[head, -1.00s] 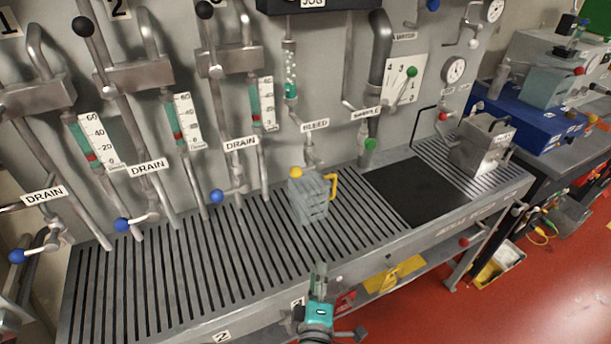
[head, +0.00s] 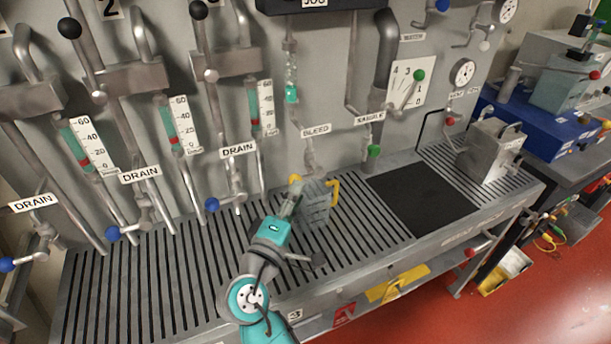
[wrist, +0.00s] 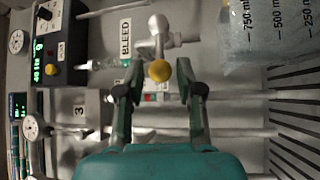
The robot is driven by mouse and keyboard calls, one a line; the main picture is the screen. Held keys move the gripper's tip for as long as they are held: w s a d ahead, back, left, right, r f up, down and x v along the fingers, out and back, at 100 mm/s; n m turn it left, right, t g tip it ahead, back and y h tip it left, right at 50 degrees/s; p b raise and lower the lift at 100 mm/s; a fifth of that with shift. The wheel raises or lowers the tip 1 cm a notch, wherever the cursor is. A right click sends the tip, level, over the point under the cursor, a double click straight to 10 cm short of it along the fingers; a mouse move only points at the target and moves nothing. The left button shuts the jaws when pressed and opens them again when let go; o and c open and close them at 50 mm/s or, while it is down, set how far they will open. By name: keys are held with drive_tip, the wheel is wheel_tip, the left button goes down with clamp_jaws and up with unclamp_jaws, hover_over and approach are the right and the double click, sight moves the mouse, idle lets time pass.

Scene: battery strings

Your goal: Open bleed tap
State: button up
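The bleed tap (head: 310,160) hangs from the wall under the BLEED label (head: 316,130). Its yellow ball knob (head: 295,179) points toward me and also shows in the wrist view (wrist: 159,71), with the grey tap body (wrist: 158,26) behind it. My gripper (head: 292,191) is at the knob in the head view. In the wrist view my gripper (wrist: 158,75) is open, with one finger on either side of the knob and gaps visible between. I cannot tell how deep the knob lies between the fingers.
A clear jug (head: 315,205) with a yellow handle stands on the slatted bench (head: 150,275) right beside my gripper; it also shows in the wrist view (wrist: 265,40). Drain taps with blue knobs (head: 212,205) are to the left. A black mat (head: 420,195) lies to the right.

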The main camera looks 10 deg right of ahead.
sight(305, 176)
drive_tip(key=shift+x, duration=3.05)
clamp_jaws()
